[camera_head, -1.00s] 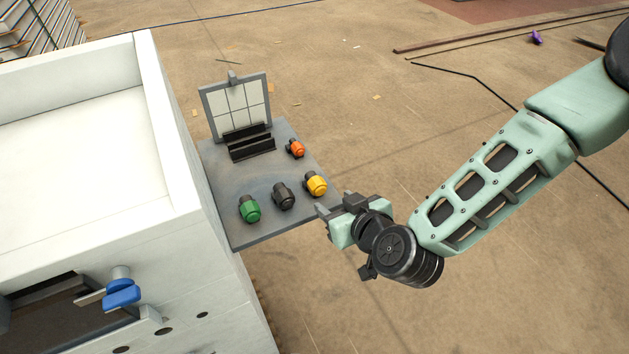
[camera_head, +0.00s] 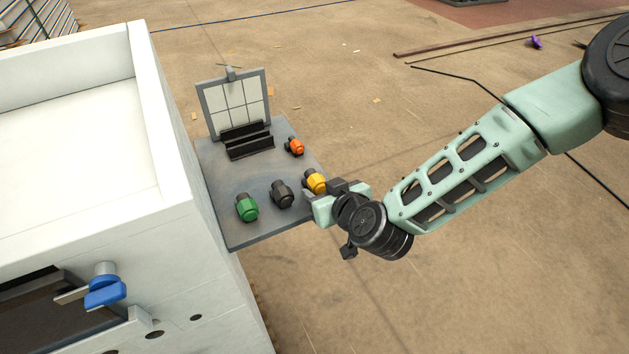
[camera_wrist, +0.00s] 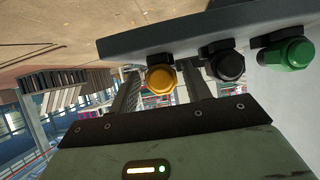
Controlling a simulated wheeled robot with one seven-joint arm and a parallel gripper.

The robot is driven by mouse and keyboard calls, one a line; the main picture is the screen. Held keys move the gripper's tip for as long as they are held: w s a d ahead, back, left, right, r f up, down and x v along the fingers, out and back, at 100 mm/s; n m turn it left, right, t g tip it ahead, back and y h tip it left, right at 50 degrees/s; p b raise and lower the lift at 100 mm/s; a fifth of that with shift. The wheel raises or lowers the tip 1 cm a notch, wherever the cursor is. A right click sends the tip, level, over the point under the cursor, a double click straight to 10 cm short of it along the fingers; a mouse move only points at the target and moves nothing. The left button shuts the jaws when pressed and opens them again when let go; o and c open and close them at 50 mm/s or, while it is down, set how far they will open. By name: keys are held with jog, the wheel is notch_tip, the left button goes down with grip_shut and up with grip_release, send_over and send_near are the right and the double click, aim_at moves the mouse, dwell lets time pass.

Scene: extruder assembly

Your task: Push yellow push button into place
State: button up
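The yellow push button (camera_head: 316,181) sticks up from the grey panel (camera_head: 232,222) at the side of the white machine. My gripper (camera_head: 322,192) is at the right edge of the panel, right beside the yellow button, and partly overlaps it in the head view. In the wrist view the yellow button (camera_wrist: 160,78) shows between my two spread fingers, with space on each side. The fingers are apart and hold nothing. I cannot tell whether any part of the gripper touches the button.
A black button (camera_head: 282,195) and a green button (camera_head: 247,207) stand left of the yellow one. An orange button (camera_head: 295,146) is behind it. A gridded upright plate (camera_head: 235,104) stands at the panel's back. A blue knob (camera_head: 105,291) is on the white machine (camera_head: 180,185). Floor right is open.

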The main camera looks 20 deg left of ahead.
jog(key=c, duration=0.7)
jog(key=shift+o, duration=0.2)
jog(key=shift+r+p, duration=2.05)
jog(key=shift+r, duration=1)
